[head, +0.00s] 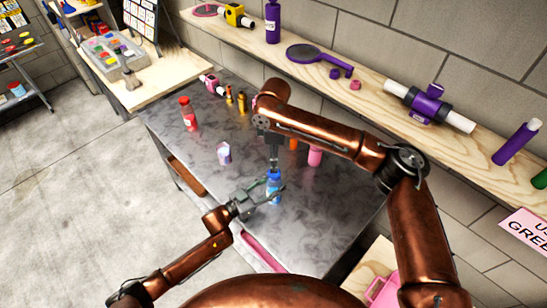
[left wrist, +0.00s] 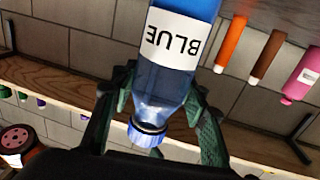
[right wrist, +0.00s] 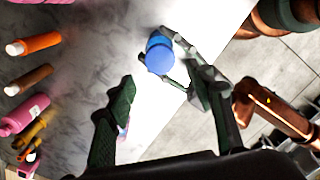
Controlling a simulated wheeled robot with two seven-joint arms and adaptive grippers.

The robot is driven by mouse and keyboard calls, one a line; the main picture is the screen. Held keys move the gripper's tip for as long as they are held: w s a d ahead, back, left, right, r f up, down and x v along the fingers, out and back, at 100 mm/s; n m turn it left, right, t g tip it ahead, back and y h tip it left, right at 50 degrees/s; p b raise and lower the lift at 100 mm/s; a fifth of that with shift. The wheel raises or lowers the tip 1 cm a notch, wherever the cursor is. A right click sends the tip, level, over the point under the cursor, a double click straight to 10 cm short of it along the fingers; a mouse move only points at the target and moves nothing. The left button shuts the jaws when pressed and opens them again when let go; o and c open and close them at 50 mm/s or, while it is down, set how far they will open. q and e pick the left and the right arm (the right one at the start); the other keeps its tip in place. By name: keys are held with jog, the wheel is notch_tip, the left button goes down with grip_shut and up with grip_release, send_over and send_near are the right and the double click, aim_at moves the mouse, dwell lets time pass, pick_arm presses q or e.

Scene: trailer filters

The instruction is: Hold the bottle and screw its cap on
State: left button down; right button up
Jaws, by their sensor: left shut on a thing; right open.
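The blue bottle (head: 273,188) stands upright at the near part of the grey table. Its white label reads BLUE in the left wrist view (left wrist: 172,40), which shows it upside down. My left gripper (head: 272,192) is shut on the bottle's sides, its green fingers either side of it. The blue ribbed cap (left wrist: 146,133) sits at the bottle's neck; I cannot tell how tightly it is on. It also shows from above in the right wrist view (right wrist: 159,56). My right gripper (head: 274,163) points down above the bottle, open and empty, apart from the cap.
A red bottle (head: 188,114), a pale lilac-white object (head: 224,153) and a pink bottle (head: 315,156) stand on the table (head: 215,195). Orange and brown bottles show in the right wrist view (right wrist: 36,43). A wall shelf (head: 330,75) with purple items runs behind.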

jog(key=shift+f, duration=3.95)
jog(key=shift+c, duration=0.3)
jog(key=c, duration=1.2)
jog(key=o, duration=1.4)
notch_tip(320, 180, up, 12)
